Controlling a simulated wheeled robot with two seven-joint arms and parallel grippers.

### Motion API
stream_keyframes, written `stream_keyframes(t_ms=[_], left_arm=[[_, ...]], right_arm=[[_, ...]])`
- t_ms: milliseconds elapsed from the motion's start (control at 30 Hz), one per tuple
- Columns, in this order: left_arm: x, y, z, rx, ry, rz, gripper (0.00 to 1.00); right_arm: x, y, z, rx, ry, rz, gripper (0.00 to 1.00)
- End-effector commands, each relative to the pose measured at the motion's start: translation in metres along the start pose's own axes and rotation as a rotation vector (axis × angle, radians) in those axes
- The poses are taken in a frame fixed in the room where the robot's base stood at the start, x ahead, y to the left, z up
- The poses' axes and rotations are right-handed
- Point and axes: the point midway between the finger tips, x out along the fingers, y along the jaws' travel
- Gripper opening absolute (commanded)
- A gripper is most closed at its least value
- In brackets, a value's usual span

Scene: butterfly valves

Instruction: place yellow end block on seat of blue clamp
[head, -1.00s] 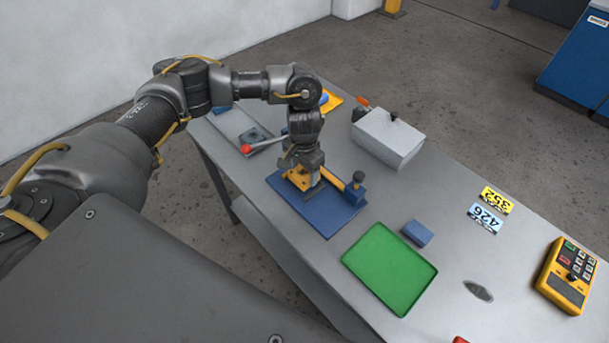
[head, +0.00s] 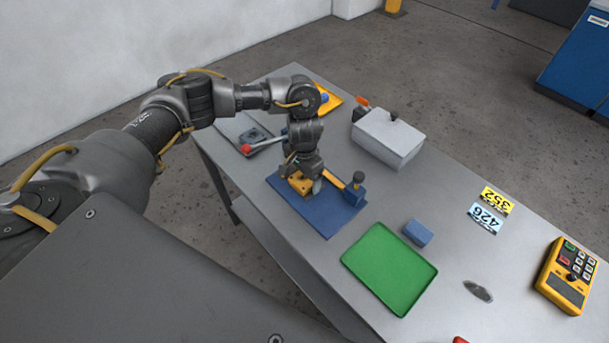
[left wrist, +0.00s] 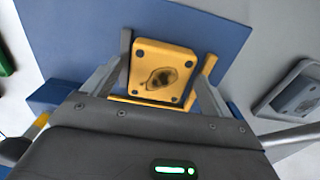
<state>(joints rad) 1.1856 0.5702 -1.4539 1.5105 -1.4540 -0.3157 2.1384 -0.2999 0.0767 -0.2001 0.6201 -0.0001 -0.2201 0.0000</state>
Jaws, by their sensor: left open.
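The yellow end block (left wrist: 160,75), a square plate with corner holes and a dark central patch, lies flat over the blue plate of the blue clamp (head: 330,215). In the head view the block (head: 298,183) is partly hidden under my left gripper (head: 305,182). My left gripper (left wrist: 167,60) is open, one finger on each side of the block, with a gap visible at the right finger. Whether the left finger touches it, I cannot tell. The clamp's blue end piece with a dark knob (head: 356,188) stands at the plate's right edge, beside a yellow bar.
A green tray (head: 390,268) and a small blue block (head: 418,232) lie to the right. A grey box (head: 388,138) stands behind. A grey fixture with a red-tipped lever (head: 246,149) is at left. Number cards and a yellow control box (head: 566,276) lie far right.

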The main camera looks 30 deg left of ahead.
Motion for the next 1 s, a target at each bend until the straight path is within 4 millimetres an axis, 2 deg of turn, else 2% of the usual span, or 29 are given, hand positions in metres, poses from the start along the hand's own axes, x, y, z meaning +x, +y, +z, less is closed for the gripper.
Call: stream_keyframes(t_ms=[167, 500, 700, 1000], left_arm=[[-0.012, 0.0, -0.001, 0.002, 0.003, -0.001, 0.85], [-0.081, -0.001, -0.001, 0.003, 0.005, -0.003, 0.85], [-0.111, -0.001, -0.001, 0.002, 0.004, -0.002, 0.85], [-0.123, 0.0, 0.0, -0.001, -0.001, 0.0, 0.85]], right_arm=[[-0.002, -0.001, 0.0, 0.0, 0.0, -0.001, 0.36], [-0.004, 0.001, 0.0, -0.001, -0.001, 0.001, 0.36], [-0.001, 0.004, 0.001, -0.002, -0.001, 0.004, 0.36], [0.0, 0.005, 0.002, -0.002, -0.002, 0.005, 0.36]])
